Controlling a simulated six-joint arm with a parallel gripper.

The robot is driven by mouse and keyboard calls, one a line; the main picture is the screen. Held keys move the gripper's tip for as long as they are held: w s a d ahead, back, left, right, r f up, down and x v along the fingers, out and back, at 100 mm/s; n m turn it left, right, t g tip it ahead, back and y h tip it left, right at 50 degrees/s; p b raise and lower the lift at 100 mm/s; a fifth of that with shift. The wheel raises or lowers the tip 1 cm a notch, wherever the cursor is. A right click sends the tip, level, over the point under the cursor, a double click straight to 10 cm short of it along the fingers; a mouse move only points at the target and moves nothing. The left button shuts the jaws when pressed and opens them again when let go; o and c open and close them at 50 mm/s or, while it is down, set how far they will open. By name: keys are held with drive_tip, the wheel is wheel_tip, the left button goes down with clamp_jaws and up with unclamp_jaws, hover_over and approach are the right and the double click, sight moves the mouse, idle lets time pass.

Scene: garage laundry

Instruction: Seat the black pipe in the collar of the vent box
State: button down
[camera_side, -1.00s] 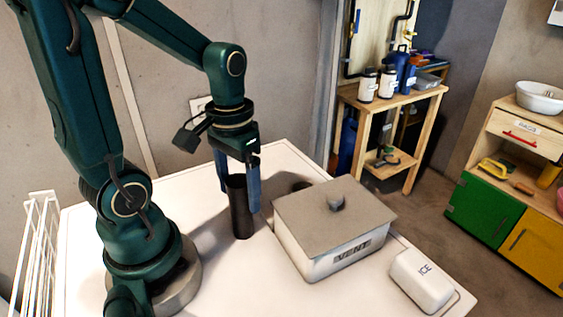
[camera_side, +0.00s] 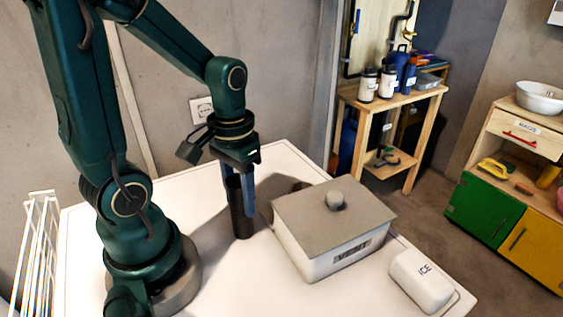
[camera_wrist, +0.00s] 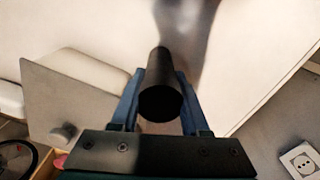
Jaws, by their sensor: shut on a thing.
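The black pipe (camera_side: 239,208) stands upright on the white table, left of the vent box. My gripper (camera_side: 238,190) is above it, its blue fingers pointing down and shut on the pipe's upper part. In the wrist view the pipe (camera_wrist: 161,95) sits between the two fingers (camera_wrist: 160,88). The vent box (camera_side: 331,228) is white with a grey lid, a round knob and the label VENT. The lid also shows at the left of the wrist view (camera_wrist: 80,92). A small dark round part (camera_side: 301,186) shows behind the box; I cannot tell whether it is the collar.
A white case marked ICE (camera_side: 421,281) lies right of the vent box near the table's edge. A white wire rack (camera_side: 38,245) stands at the left. The table (camera_side: 285,163) is bare behind the pipe. A wooden shelf with bottles stands beyond it.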

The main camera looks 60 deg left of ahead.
drive_tip(key=shift+r, duration=0.1)
wheel_tip(320, 180, up, 9)
drive_tip(key=shift+f, duration=0.1)
drive_tip(key=shift+r+m, duration=0.55)
drive_tip(key=shift+m, duration=0.45)
drive_tip(key=m, duration=0.1)
drive_tip(key=r+m, duration=0.1)
drive_tip(key=m, duration=0.1)
drive_tip(key=shift+w+a, duration=0.2)
drive_tip(key=shift+w, duration=0.2)
drive_tip(key=w+a+r+m, duration=0.2)
drive_tip(key=w+a+m, duration=0.5)
drive_tip(key=m, duration=0.6)
drive_tip(key=shift+w+d+f, duration=0.95)
drive_tip(key=shift+d+f, duration=0.4)
drive_tip(key=shift+f, duration=0.6)
drive_tip(key=shift+w+d+f, duration=0.9)
drive_tip(key=shift+d+f, duration=0.45)
drive_tip(key=shift+f, duration=0.6)
drive_tip(key=shift+w+d+f, duration=0.95)
drive_tip(key=shift+d+f, duration=0.4)
drive_tip(key=shift+f, duration=0.6)
